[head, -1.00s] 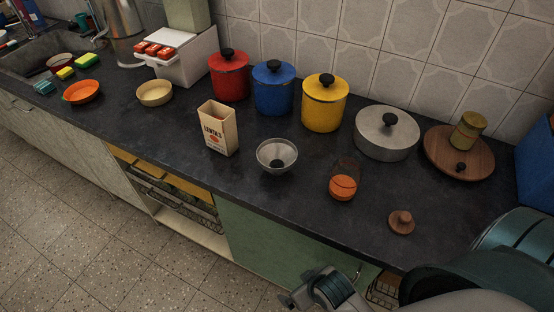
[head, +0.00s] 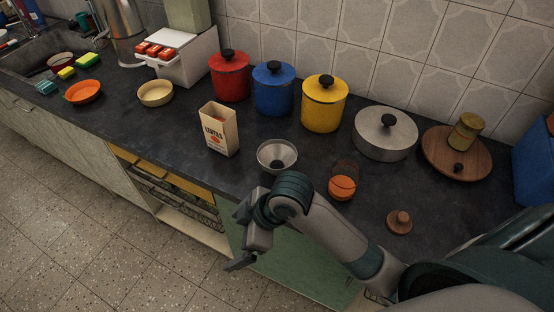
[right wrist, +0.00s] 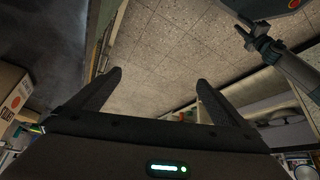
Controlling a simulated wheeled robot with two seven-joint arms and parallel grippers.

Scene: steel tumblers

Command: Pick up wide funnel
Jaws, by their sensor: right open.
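The wide funnel (head: 277,155) is a grey metallic cone with its wide mouth up. It stands on the dark counter near the front edge in the head view. My right gripper (head: 240,264) hangs in front of the counter, over the floor, below and left of the funnel and apart from it. In the right wrist view my right gripper (right wrist: 158,78) has its two fingers spread with nothing between them, facing the tiled floor. I cannot make out the funnel in that view. My left gripper does not show in the head view.
A beige carton (head: 220,129) stands left of the funnel. Red, blue and yellow canisters (head: 324,103) and a grey lidded pot (head: 385,134) stand behind. The counter's front edge is close to my right arm.

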